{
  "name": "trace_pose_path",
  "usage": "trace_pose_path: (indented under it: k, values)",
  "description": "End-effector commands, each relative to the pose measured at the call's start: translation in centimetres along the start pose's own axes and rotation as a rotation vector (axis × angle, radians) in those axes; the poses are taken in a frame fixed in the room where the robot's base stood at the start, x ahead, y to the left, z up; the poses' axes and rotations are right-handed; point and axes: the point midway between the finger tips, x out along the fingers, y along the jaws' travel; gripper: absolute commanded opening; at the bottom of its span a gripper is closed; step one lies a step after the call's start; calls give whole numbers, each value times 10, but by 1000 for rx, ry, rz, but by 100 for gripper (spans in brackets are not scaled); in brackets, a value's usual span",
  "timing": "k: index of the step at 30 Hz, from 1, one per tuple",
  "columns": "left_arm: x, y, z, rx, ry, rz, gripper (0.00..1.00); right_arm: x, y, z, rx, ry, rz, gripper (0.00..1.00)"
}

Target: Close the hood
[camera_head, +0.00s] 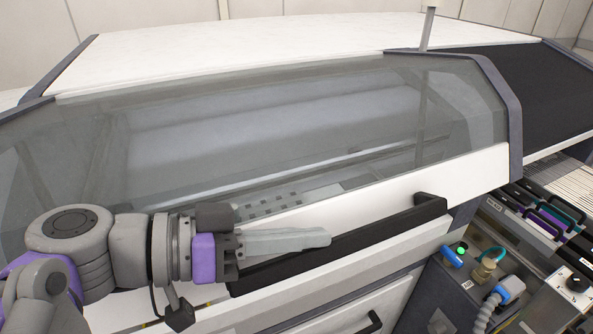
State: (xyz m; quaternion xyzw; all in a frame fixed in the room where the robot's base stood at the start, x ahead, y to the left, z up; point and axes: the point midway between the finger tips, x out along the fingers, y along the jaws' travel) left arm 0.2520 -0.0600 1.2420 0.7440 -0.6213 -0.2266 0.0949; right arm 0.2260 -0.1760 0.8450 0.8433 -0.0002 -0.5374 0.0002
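The hood (300,110) is a large clear, grey-tinted cover with a dark frame and a white lower front panel (480,172). It lies low over the machine, and its lower edge looks close to the white body below. A long black handle bar (350,238) runs along the front of that panel. My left gripper (328,238) lies in front of the hood, its pale fingers pointing right over the left part of the handle. The fingers overlap from this side, so their opening and any contact with the handle are unclear. My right gripper is out of view.
At the right stand feeder trolleys with black handles (535,222), a grey hose with a blue connector (508,290) and a black knob (577,283). A drawer front with a black handle (369,324) is below the hood. A thin pole (427,30) rises behind.

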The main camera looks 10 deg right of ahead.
Motion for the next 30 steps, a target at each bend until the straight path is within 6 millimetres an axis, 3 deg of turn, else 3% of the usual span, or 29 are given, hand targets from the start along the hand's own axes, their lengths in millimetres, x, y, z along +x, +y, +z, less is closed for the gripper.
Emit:
trace_pose_path:
  k: [1, 3, 12, 19, 30]
  values:
    - [6, -12, 22, 31, -2, -8, 0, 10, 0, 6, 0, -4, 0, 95]
    - [10, -26, 42, 78, -1, -21, 0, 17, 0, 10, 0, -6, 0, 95]
    - [24, -72, 95, 220, 0, -58, 0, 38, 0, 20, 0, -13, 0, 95]
    - [27, -87, 110, 264, 0, -69, 0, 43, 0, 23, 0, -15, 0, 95]
    - [28, -89, 111, 272, 1, -70, 0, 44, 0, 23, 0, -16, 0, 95]
